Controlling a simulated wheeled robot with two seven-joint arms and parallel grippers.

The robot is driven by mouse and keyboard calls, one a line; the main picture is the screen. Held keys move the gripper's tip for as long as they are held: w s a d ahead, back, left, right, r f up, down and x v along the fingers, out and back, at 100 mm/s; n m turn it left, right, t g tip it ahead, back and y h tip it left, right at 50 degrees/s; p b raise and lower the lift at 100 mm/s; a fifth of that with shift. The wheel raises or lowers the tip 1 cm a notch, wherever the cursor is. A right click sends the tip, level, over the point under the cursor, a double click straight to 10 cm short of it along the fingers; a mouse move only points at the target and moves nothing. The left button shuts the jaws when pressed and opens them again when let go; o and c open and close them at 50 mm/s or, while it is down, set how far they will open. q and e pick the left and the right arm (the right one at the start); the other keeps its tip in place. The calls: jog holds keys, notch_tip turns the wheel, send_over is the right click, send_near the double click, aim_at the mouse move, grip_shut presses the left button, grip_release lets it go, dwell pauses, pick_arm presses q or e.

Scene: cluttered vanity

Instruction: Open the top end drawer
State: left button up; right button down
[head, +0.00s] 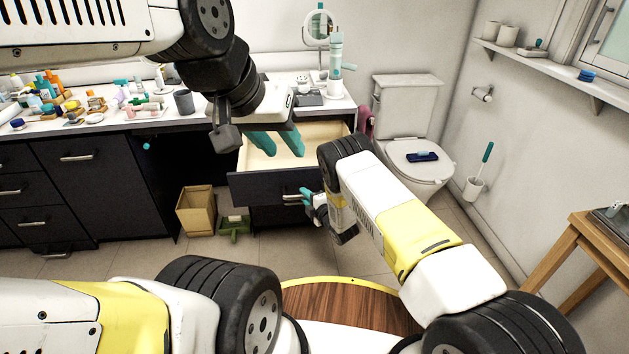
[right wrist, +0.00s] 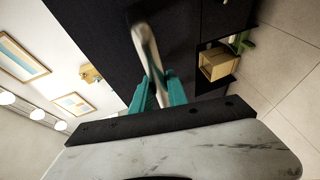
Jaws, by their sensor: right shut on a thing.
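The top end drawer (head: 258,188) has a dark front and a pale inside, and it stands pulled well out from the vanity. Its metal handle (head: 292,197) is on the front; the handle also shows in the right wrist view (right wrist: 146,45). My right gripper (head: 306,196) is at the handle, and its teal fingers in the right wrist view (right wrist: 158,88) are shut on it. My left gripper (head: 284,152) hangs above the open drawer, its teal fingers apart with nothing between them. The left arm hides part of the counter behind.
The vanity counter (head: 60,126) holds many bottles and a grey cup (head: 184,102). A tan bin (head: 197,210) stands on the floor left of the drawer. The toilet (head: 408,140) stands to the right, with a wooden table (head: 583,250) at the right edge.

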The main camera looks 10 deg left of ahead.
jog(key=c, duration=1.3)
grip_release()
jog(key=v, duration=0.7)
jog(key=shift+s+d, duration=0.3)
